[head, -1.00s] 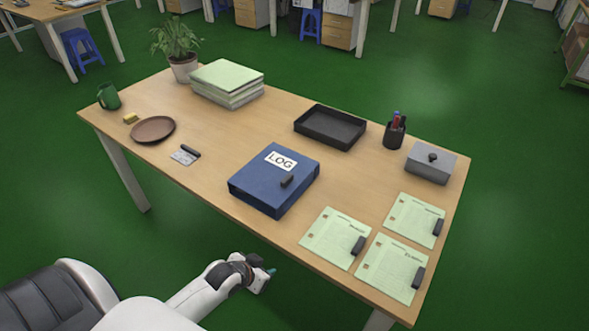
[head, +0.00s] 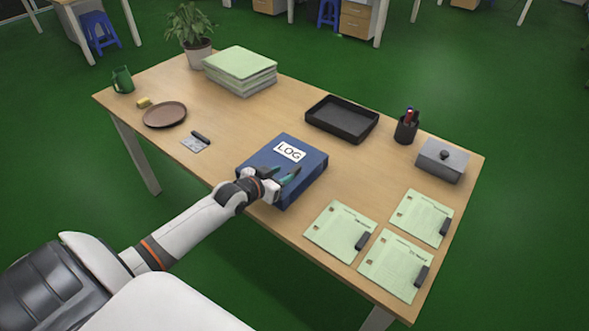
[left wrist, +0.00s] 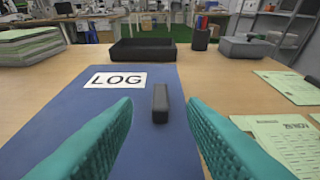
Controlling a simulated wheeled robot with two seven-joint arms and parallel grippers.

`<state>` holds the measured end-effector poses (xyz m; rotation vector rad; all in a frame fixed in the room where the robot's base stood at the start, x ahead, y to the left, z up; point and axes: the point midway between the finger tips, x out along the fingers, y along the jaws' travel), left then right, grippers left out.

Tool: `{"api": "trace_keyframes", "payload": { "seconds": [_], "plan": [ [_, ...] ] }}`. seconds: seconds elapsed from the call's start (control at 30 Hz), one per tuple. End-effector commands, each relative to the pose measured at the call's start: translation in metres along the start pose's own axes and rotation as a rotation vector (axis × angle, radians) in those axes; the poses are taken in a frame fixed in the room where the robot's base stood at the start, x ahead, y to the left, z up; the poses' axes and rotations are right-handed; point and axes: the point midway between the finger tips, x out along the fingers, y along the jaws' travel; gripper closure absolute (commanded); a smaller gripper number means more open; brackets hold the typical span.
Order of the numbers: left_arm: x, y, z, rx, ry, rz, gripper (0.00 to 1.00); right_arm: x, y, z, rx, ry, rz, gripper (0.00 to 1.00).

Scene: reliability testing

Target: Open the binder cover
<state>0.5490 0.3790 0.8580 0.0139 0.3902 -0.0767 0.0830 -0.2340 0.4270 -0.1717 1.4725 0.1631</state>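A closed blue binder (head: 311,163) with a white LOG label (head: 290,151) lies flat on the wooden table near its front edge. It also fills the lower middle of the left wrist view (left wrist: 100,128). A small dark block-like handle (left wrist: 160,103) stands on its cover; in the head view my gripper hides it. My left gripper (head: 288,179) is over the front part of the binder. In the left wrist view its teal fingers (left wrist: 160,128) are open, spread to either side of the handle, with nothing between them touching. My right gripper is not in view.
A black tray (head: 342,135), a pen cup (head: 406,129) and a grey lidded box (head: 441,160) stand behind and right of the binder. Green punched sheets with dark blocks (head: 341,229) lie to its right. A paper stack (head: 240,81) stands at back left.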

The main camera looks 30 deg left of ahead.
Motion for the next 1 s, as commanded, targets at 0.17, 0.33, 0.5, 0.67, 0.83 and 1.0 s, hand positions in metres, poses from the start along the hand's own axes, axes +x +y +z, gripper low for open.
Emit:
{"api": "trace_keyframes", "payload": {
  "seconds": [0.17, 0.33, 0.5, 0.67, 0.83, 1.0],
  "plan": [
    [0.037, 0.0, 0.001, -0.001, -0.001, 0.001, 0.62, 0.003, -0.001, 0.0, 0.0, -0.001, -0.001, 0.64],
    [0.06, 0.0, 0.0, 0.0, 0.0, 0.0, 0.62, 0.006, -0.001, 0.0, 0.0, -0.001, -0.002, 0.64],
    [0.069, 0.0, 0.0, 0.001, 0.001, 0.001, 0.62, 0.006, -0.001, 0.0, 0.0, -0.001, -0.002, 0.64],
    [0.07, 0.0, 0.0, 0.002, 0.001, 0.0, 0.62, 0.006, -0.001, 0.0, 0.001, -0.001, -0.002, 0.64],
    [0.07, 0.0, 0.0, 0.002, 0.001, 0.0, 0.72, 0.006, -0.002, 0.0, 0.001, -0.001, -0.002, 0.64],
    [0.07, 0.0, 0.0, 0.002, 0.001, 0.0, 0.99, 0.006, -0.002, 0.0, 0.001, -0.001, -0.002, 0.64]
  ]
}}
